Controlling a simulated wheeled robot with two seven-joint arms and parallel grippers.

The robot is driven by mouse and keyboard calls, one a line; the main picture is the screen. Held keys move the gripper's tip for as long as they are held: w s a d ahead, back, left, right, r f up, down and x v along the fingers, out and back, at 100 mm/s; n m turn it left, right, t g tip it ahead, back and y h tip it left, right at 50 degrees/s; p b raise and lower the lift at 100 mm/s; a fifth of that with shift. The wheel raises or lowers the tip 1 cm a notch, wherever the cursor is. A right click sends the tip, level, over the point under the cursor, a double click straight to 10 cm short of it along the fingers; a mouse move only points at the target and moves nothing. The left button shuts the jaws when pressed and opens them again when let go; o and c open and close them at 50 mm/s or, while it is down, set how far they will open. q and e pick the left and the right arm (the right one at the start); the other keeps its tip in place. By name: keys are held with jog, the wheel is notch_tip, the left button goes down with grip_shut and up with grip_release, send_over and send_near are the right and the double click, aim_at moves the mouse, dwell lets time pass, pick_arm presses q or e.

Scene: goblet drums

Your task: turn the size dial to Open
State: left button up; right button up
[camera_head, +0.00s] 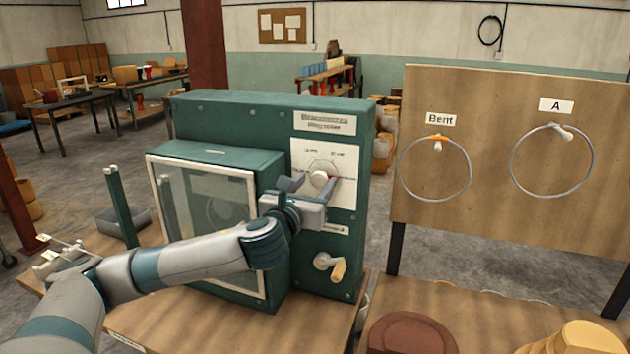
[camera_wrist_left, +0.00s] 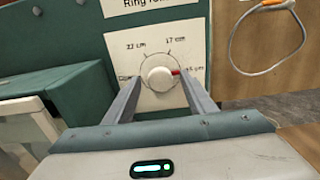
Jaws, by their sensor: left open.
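The size dial (camera_head: 319,179) is a round white knob on a white plate (camera_head: 345,196) on the front of the green machine (camera_head: 225,108). In the left wrist view the dial (camera_wrist_left: 160,79) has a red pointer aimed right, towards a partly blurred cm label. Labels reading 22 cm and 17 cm are above it, and a small label, seemingly Open, is at its left, partly hidden by a finger. My left gripper (camera_head: 311,184) is open, its fingers on either side of the knob; I cannot tell whether they touch it. My right gripper is out of view.
A glass-fronted box (camera_head: 208,212) juts from the machine left of the dial. A wooden board (camera_head: 480,150) with two hanging rings stands at the right. A brown round object (camera_head: 410,335) is at the front.

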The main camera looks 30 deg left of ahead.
pick_arm(q)
jog(key=shift+w+a, duration=0.1)
jog(key=shift+w, duration=0.2)
jog(key=shift+c, duration=0.3)
jog(key=c, duration=1)
jog(key=shift+o, duration=0.2)
